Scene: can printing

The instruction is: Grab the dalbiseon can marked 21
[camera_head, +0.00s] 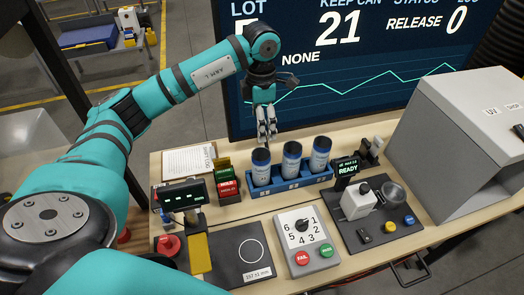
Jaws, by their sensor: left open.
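Three blue and white cans stand upright in a blue rack (304,183) near the back middle of the table: a left can (261,170), a middle can (291,164) and a right can (320,155). Their printed marks are too small to read, so I cannot tell which is 21. The screen (340,60) behind reads KEEP CAN 21. My left gripper (268,140) points down just behind and above the rack, near the left and middle cans. It is open and holds nothing. My right gripper is not in view.
A dial box (303,240) with red and green buttons and a dark pad (238,256) with a circle are at the front. A READY display (346,167) and a button station (375,215) stand right of the rack. A large grey UV box (450,130) fills the right.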

